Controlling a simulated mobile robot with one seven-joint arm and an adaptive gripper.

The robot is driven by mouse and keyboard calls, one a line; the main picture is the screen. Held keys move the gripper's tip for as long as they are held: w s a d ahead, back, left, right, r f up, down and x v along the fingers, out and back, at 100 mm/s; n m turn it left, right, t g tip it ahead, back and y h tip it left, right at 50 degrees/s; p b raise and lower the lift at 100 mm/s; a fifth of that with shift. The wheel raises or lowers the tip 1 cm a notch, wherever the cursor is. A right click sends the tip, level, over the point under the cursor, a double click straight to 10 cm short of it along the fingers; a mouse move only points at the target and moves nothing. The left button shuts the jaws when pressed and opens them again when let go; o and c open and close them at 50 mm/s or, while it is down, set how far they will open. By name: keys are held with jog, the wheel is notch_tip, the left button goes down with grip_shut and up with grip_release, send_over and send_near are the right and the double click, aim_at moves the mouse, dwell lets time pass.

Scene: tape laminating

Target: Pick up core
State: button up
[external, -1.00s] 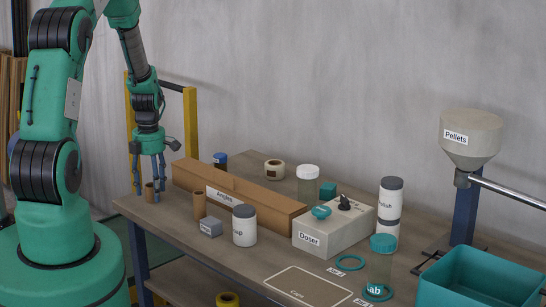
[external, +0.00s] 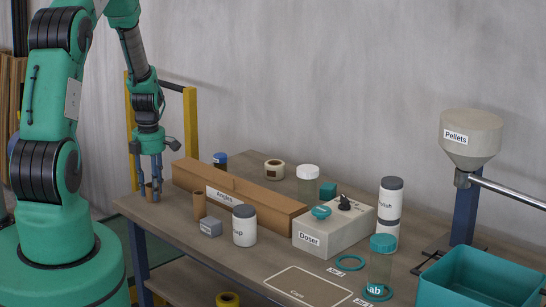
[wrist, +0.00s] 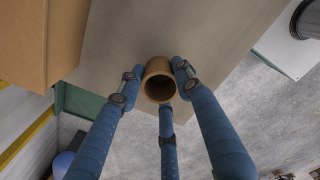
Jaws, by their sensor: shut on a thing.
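A brown cardboard core (wrist: 159,83) stands between the blue fingers of my gripper in the wrist view, its hollow end facing the camera. In the external view this core (external: 150,192) is at the table's left end, partly hidden by the fingers. My gripper (external: 151,191) points straight down and is shut on the core, which is still at table level. A second brown core (external: 199,206) stands upright on the table to the right, apart from my gripper.
A long cardboard box labelled Angles (external: 245,198) lies just right of my gripper. The table's left edge is close by my gripper.

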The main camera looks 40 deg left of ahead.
jog(key=shift+r, duration=0.15)
jog(key=shift+r, duration=0.6)
notch_tip(320, 180, up, 2)
jog(key=shift+r+p, duration=0.2)
jog(key=shift+p, duration=0.35)
jog(key=s+d+r+p, duration=0.1)
jog(key=s+d+p, duration=0.1)
jog(key=s+d, duration=0.7)
jog(key=s, duration=0.4)
jog(key=shift+s, duration=0.15)
jog(key=shift+r, duration=0.1)
